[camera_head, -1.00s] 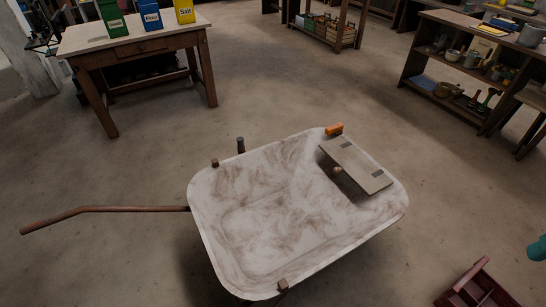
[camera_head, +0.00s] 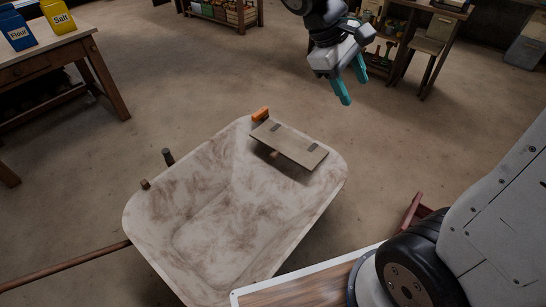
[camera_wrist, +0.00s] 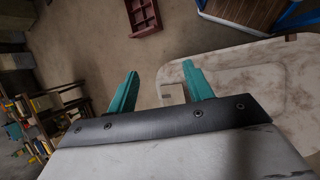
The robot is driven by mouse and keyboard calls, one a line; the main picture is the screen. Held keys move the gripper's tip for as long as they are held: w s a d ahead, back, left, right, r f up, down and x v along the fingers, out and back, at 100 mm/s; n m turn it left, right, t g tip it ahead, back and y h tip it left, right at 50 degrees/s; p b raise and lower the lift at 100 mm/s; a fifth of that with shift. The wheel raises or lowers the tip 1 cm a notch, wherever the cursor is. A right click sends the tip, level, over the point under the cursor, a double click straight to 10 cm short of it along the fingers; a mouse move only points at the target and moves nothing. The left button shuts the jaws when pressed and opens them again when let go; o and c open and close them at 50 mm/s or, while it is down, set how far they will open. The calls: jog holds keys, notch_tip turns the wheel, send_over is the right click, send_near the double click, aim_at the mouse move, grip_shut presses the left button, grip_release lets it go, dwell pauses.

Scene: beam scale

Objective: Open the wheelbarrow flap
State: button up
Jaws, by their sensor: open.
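The wheelbarrow (camera_head: 190,215) has a whitish tray with brown stains. Its flap (camera_head: 295,146) is a flat grey-brown board lying across the far right corner of the tray. The flap has two dark hinges and a small round knob (camera_head: 274,155) on its inner edge. My gripper (camera_head: 355,91) is open and empty, above and beyond the flap to the right, clear of it. In the wrist view, my teal fingers (camera_wrist: 160,68) are spread apart. The wheelbarrow tray (camera_wrist: 260,85) shows at the right there, with part of the flap (camera_wrist: 172,94) hidden behind a finger.
An orange block (camera_head: 261,114) sits on the tray rim beside the flap. A dark red crate (camera_wrist: 145,15) stands on the floor near the wheelbarrow. A wooden table (camera_head: 90,50) with containers is at the left, shelves at the back. Floor around the tray's far side is clear.

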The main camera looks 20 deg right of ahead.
jog(key=w+a+f+n+h, duration=0.1)
jog(key=w+f+n+h, duration=0.1)
jog(key=w+f, duration=0.3)
jog(key=w+f+n+h, duration=0.2)
jog(key=w+f+n, duration=0.1)
jog(key=w, duration=0.5)
jog(key=n+t+h, duration=0.6)
jog(key=n, duration=0.4)
send_over(271, 157)
jog(key=s, duration=0.3)
notch_tip(271, 157, down, 25)
jog(key=s+a+f+n+t, duration=0.1)
jog(key=a+f+n+t, duration=0.25)
jog(key=f, duration=0.55)
jog(key=a+f+n+t, duration=0.2)
jog(key=f+n+t, duration=0.15)
jog(key=f, duration=0.65)
jog(key=shift+n+g+y, duration=0.4)
jog(key=x, duration=0.7)
jog(key=shift+w+d+r, duration=0.1)
jog(key=shift+d+r, duration=0.15)
grip_shut()
jog(key=shift+r, duration=0.15)
